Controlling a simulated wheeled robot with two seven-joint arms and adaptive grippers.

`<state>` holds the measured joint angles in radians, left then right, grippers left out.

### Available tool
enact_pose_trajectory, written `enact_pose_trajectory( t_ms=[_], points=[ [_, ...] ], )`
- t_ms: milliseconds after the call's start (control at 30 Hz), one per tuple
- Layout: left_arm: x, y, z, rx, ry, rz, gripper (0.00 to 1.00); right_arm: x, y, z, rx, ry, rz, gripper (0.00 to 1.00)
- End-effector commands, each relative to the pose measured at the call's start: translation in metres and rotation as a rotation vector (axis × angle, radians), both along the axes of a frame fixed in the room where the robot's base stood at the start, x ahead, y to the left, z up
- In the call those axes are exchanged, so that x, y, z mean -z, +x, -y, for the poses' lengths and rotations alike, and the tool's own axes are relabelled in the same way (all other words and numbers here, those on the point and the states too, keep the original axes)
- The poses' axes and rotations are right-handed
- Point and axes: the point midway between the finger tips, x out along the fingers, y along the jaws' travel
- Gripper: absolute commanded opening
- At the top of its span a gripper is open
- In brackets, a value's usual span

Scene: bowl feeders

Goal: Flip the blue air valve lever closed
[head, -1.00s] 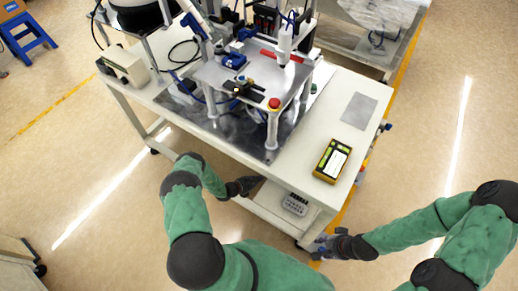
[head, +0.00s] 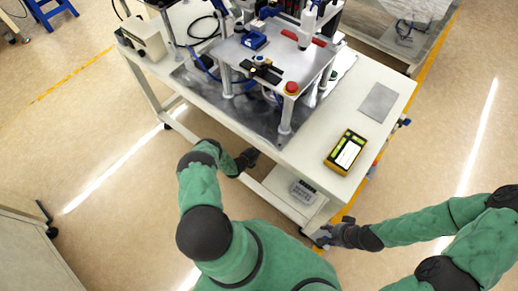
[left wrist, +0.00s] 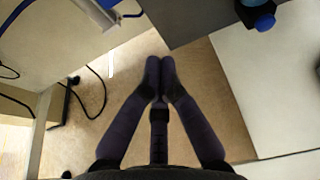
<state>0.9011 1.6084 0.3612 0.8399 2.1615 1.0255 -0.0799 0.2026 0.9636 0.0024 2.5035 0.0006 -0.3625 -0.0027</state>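I cannot single out the air valve lever with certainty. A small blue fitting (head: 404,122) shows at the table's right edge in the head view, too small to tell its position. A blue knob-like part (left wrist: 265,22) shows at the top right of the left wrist view. My left gripper (left wrist: 160,64) has its fingertips together with nothing between them; in the head view it is low by the table's front side, largely hidden. My right gripper (head: 322,237) is beside the table's lower front right corner, clear of the blue fitting. Its fingers are too small to read.
The white table (head: 310,158) carries a metal feeder stand with a red button (head: 291,88), a yellow handheld device (head: 345,151) and a grey plate (head: 379,102). A lower shelf holds a grey box (head: 303,191).

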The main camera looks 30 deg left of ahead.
Motion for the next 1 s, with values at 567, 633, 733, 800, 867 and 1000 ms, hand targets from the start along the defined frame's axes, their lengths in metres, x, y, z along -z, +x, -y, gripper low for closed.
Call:
enact_pose_trajectory(
  t_ms=[567, 633, 733, 800, 867, 1000],
  points=[
    [-0.004, 0.06, 0.004, 0.0, 0.0, 0.0, 0.0, 0.018, 0.0, 0.0, 0.0, 0.0, 0.001, 0.4],
    [-0.009, 0.059, 0.005, 0.001, 0.001, 0.0, 0.0, 0.016, 0.0, 0.0, 0.0, 0.0, 0.0, 0.4],
    [-0.015, 0.059, 0.005, 0.001, -0.001, -0.001, 0.0, 0.015, 0.0, 0.0, 0.0, 0.0, 0.0, 0.4],
    [-0.018, 0.059, 0.005, 0.001, -0.001, 0.0, 0.0, 0.014, 0.0, 0.0, 0.0, 0.0, 0.0, 0.4],
    [-0.019, 0.059, 0.005, 0.0, -0.001, 0.0, 0.0, 0.014, 0.0, 0.0, 0.0, 0.0, 0.0, 0.4],
    [-0.019, 0.058, 0.005, 0.001, 0.0, -0.001, 0.0, 0.014, 0.0, 0.0, 0.0, 0.0, 0.0, 0.4]
  ],
)
